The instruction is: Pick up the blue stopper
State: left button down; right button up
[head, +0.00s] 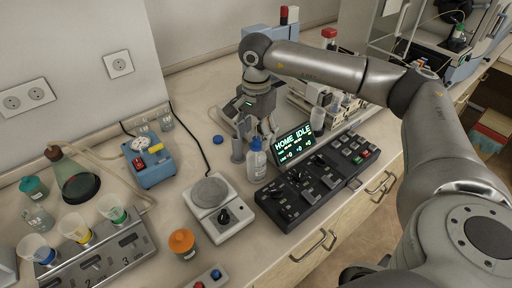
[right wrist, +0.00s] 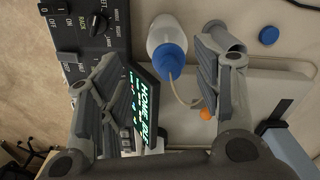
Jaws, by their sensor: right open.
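A small blue stopper (head: 218,139) lies on the bench, left of my right gripper in the head view. In the right wrist view the blue stopper (right wrist: 268,36) is at the upper right, outside the fingers. My right gripper (head: 254,142) points down over the bench behind a white wash bottle with a blue cap (head: 256,160). In the right wrist view the right gripper (right wrist: 152,88) has its fingers spread wide, with nothing held. The bottle (right wrist: 165,38) shows in the gap between them; I cannot tell how close it is. My left gripper is not in view.
A black control panel (head: 310,185) with a lit screen (head: 294,145) stands right of the bottle. A hotplate (head: 218,208) stands in front, and a blue device (head: 150,160) stands to the left with a black cable.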

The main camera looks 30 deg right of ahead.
aim_at(256, 139)
jog(key=shift+f, duration=0.3)
jog(key=shift+w+d+f+p, duration=0.1)
jog(key=shift+w+f+p, duration=0.05)
jog(key=shift+f+p, duration=0.15)
jog(key=f, duration=0.1)
jog(key=f+p, duration=0.1)
jog(key=f, duration=0.1)
jog(key=f+p, duration=0.1)
jog(key=shift+w+d+f, duration=0.15)
jog(key=shift+w+f, duration=0.1)
jog(key=shift+w, duration=0.1)
jog(key=shift+f, duration=0.15)
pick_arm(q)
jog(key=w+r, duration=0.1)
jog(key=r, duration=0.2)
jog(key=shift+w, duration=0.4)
pick_arm(e)
jog(key=shift+c, duration=0.8)
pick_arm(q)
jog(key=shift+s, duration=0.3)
pick_arm(e)
jog(key=c, duration=0.9)
